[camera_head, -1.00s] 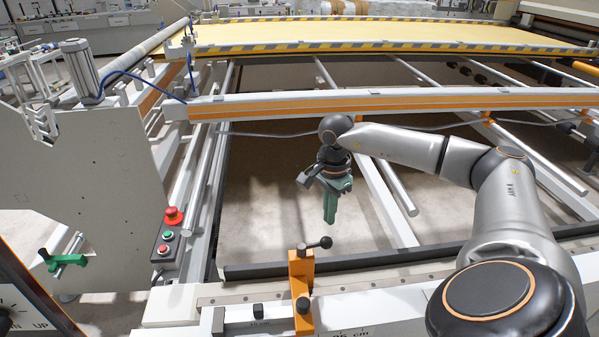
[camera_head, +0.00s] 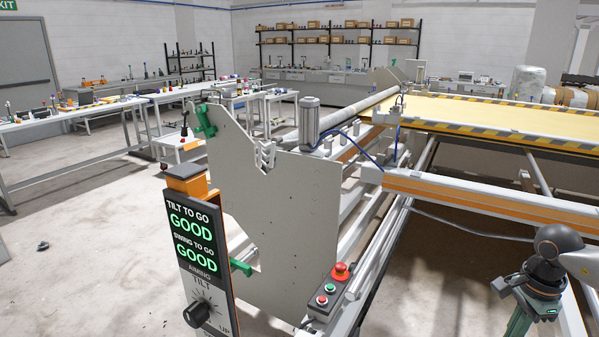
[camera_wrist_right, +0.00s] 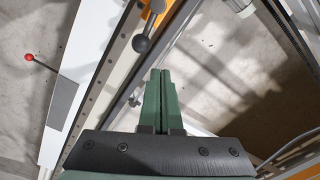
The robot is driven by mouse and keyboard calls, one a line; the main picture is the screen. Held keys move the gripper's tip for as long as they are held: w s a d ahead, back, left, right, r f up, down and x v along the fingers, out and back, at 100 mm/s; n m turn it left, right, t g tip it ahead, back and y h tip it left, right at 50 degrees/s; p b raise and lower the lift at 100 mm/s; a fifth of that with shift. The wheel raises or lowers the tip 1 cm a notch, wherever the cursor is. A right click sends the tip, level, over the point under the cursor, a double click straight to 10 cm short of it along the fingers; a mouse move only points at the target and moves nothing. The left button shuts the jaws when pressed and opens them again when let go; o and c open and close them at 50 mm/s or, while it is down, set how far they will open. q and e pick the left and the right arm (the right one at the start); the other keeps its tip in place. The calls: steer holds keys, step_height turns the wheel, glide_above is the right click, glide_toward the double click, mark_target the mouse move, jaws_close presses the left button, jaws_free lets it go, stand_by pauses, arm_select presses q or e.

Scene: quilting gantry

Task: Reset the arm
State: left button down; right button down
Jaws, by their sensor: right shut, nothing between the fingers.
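My right gripper (camera_head: 519,322) is at the lower right edge of the head view, pointing down, its green fingers partly cut off by the frame. In the right wrist view its two green fingers (camera_wrist_right: 161,76) are pressed together with nothing between them. They hang over the machine's open bay, apart from the frame rail. Most of my right arm is out of the head view. My left gripper is not in view.
A control panel (camera_head: 198,262) reads GOOD for tilt and swing. A red stop button (camera_head: 341,271) sits by the grey side plate (camera_head: 285,215). Open floor lies left.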

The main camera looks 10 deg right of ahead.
steer(key=w+a+f+m+t+y, duration=0.1)
steer(key=w+a+t+y, duration=0.3)
steer(key=a, duration=0.9)
steer(key=w+a+m+y, duration=0.15)
steer(key=a+y, duration=0.35)
steer(key=a, duration=0.8)
steer(key=w+a+r+m+t+y, duration=0.2)
steer(key=a+r+m+t+y, duration=0.3)
steer(key=a+r+m+t, duration=0.6)
steer(key=s+d+f+m+h, duration=0.1)
steer(key=d+f+m+h, duration=0.5)
steer(key=m, duration=0.7)
steer(key=s+d+f+m+h, duration=0.1)
steer(key=d+f+m+h, duration=0.2)
steer(key=d+m+h, duration=0.7)
steer(key=s+a+f+m+g+y, duration=0.1)
steer(key=s+a+f+m+g, duration=0.2)
steer(key=s+f+m+g, duration=0.6)
steer(key=s+a+f+m+g+y, duration=0.1)
steer(key=s+a+f+m+g, duration=0.3)
steer(key=s, duration=0.8)
steer(key=w+a+f+t+y, duration=0.1)
steer(key=w+f+t, duration=0.1)
steer(key=f, duration=0.4)
steer(key=w+a+f+t+y, duration=0.1)
steer(key=w+f+t, duration=0.1)
steer(key=f+t, duration=0.3)
steer(key=shift+a+f, duration=0.35)
steer(key=shift+f, duration=0.25)
